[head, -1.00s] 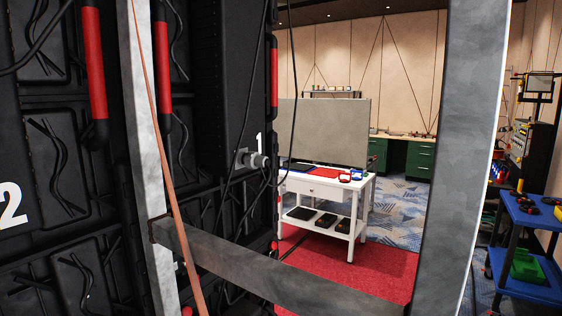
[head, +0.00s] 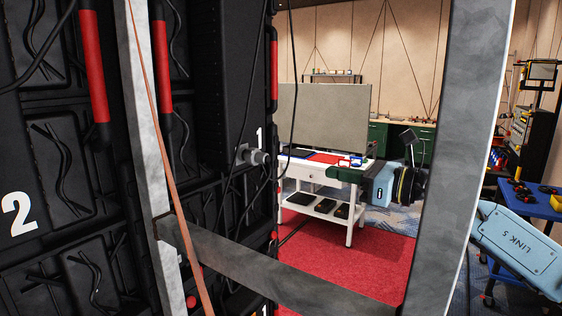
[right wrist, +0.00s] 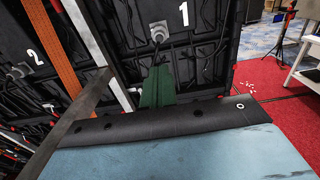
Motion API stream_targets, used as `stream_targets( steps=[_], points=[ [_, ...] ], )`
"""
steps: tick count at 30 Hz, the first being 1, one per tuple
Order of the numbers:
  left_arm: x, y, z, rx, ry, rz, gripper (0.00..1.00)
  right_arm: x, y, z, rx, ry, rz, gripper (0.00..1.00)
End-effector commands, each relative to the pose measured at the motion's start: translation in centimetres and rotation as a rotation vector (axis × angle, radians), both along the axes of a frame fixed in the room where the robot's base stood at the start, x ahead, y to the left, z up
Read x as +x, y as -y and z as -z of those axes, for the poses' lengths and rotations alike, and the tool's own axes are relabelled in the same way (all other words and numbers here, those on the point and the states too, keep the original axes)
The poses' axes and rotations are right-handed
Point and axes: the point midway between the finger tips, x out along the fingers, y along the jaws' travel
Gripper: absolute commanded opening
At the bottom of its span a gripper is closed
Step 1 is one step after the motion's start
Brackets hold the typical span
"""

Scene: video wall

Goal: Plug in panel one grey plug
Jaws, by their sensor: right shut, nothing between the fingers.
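Panel one (head: 228,80) is a black panel marked with a white 1. A grey plug (head: 260,159) with a dark cable sits at its grey socket (head: 242,155); how deep it is seated I cannot tell. The plug also shows in the right wrist view (right wrist: 158,36), upper middle, below the number. My right gripper (head: 334,174) is right of the plug, apart from it, beyond the metal frame. Its green fingers (right wrist: 157,84) are shut and empty, pointing toward the panel. My left gripper is not in view.
A metal frame with an upright (head: 455,150) and a crossbar (head: 270,270) stands in front.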

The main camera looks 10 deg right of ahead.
Motion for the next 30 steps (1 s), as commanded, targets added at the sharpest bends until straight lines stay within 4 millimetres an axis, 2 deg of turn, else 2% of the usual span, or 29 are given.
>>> stream_targets(
  steps=[10,24,30],
  points=[
    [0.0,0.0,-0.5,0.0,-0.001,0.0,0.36,0.8,-0.7,-0.1,0.01,-0.003,0.0,0.0],
    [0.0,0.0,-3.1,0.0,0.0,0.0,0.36,7.5,-7.5,-0.3,0.009,-0.004,-0.001,0.0],
    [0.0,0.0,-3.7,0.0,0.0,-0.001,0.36,9.4,-9.2,-0.1,0.009,-0.003,0.002,0.0]
  ],
)
